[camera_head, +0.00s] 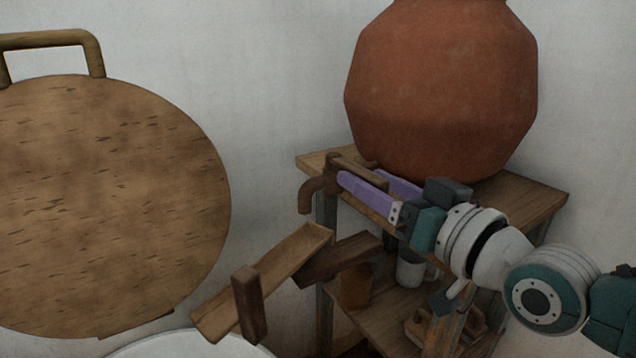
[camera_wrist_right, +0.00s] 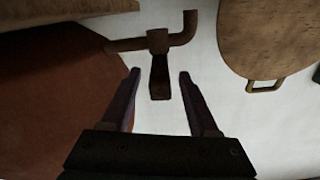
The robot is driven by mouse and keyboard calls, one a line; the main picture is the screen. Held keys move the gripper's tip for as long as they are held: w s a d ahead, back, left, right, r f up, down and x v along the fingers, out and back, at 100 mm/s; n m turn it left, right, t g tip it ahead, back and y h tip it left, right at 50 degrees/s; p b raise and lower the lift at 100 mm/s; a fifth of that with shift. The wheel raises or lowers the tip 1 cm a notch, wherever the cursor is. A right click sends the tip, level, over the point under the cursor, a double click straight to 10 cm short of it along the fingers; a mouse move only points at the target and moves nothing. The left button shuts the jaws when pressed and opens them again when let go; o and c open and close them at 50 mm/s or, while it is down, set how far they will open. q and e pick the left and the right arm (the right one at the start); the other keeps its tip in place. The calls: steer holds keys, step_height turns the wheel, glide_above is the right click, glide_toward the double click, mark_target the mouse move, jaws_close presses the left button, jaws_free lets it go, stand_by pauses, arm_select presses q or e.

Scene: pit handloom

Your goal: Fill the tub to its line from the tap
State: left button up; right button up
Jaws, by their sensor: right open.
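A brown tap (camera_head: 312,192) juts out at the foot of the large clay pot (camera_head: 440,85), its spout bent down. No water shows at the spout. The tap's lever (camera_wrist_right: 160,82) points towards my right gripper (camera_wrist_right: 160,74). My right gripper, with purple fingers, is open; in the wrist view the lever's end lies between its fingertips, with a gap on each side. A sloping wooden chute (camera_head: 285,262) runs from below the spout down over the rim of the white tub (camera_head: 185,346). The tub's inside and its line are out of view. My left gripper is not in view.
The pot stands on a wooden stand (camera_head: 525,200) close to the right arm. Its lower shelf holds a white mug (camera_head: 410,272), a brown cup (camera_head: 355,290) and other items. A big round wooden board (camera_head: 110,200) with a handle is at the left by the pale wall.

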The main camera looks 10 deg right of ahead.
steer(key=shift+w, duration=0.1)
jaws_close()
stand_by(0.5)
stand_by(0.9)
